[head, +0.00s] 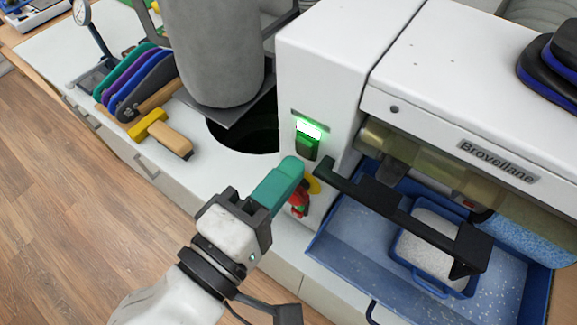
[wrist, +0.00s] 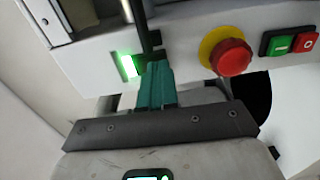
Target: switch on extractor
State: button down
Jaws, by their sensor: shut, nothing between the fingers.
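A green-lit rocker switch (head: 307,140) is set in the front of the white machine housing (head: 325,55). Its upper part glows bright green, and it also shows glowing in the wrist view (wrist: 128,66). My gripper (head: 293,164) has teal fingers that are shut and empty. The fingertips are just below the switch in the head view. In the wrist view the fingertips (wrist: 157,68) are close to the right of the glow. I cannot tell whether they touch the switch.
A red stop button (wrist: 232,57) on a yellow ring and a green and red button pair (wrist: 290,43) are near the fingers. A black handle (head: 400,215) juts out over a blue tray (head: 345,260) on the right.

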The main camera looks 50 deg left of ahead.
jog(key=b+v, duration=0.1)
jog(key=v, duration=0.9)
jog(key=shift+w+r, duration=0.1)
